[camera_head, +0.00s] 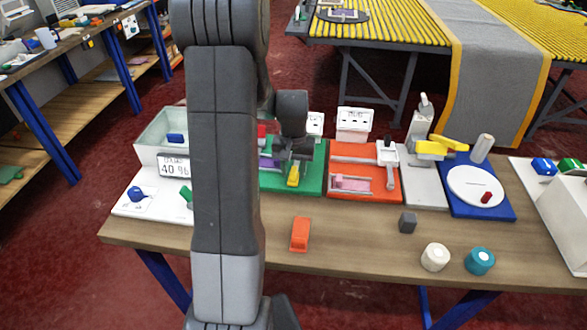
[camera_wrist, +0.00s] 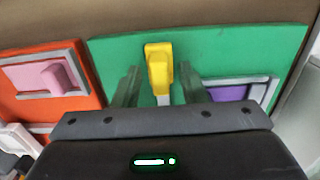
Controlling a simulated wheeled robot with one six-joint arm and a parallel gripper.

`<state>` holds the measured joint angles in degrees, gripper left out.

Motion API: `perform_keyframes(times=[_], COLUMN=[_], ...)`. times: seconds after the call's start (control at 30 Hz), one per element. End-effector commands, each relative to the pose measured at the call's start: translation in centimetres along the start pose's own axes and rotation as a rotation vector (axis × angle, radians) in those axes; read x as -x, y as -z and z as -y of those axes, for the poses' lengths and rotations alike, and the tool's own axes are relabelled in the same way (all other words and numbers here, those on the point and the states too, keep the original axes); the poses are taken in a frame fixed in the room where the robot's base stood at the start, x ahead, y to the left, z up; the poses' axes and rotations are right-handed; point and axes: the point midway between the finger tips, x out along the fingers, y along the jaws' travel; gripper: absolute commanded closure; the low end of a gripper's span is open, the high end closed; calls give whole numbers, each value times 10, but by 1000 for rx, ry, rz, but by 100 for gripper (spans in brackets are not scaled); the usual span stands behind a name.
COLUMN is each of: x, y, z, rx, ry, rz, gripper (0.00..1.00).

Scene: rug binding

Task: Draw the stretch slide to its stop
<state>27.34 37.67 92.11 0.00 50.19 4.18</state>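A green board (camera_head: 312,182) lies on the table with a yellow handle (camera_head: 293,174) on it and a purple block (camera_head: 266,161) partly hidden by my arm. In the wrist view the yellow handle (camera_wrist: 159,65) stands between my fingers, with a gap on either side. The purple block (camera_wrist: 230,93) sits in a grey frame to its right. My gripper (camera_wrist: 160,88) is open over the green board; it also shows in the head view (camera_head: 292,160). An orange board (camera_head: 364,190) beside it carries a pink block (camera_head: 352,183) in a grey track. Which part is the stretch slide is unmarked.
A grey plate with a yellow lever (camera_head: 430,148) and a blue board (camera_head: 507,211) with a white disc stand right. A glass-walled bin (camera_head: 160,132) stands left. An orange block (camera_head: 300,234), grey cube (camera_head: 407,222), white pot (camera_head: 435,257) and teal pot (camera_head: 480,261) lie in front.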

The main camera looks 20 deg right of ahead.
Motion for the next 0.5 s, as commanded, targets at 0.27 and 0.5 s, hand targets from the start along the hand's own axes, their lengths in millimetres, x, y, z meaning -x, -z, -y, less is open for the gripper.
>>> perform_keyframes(times=[0.27, 0.5], x=[0, 0], y=[0, 0], z=[0, 0], rx=[0, 0], ry=[0, 0], rz=[0, 0], gripper=[89, 100])
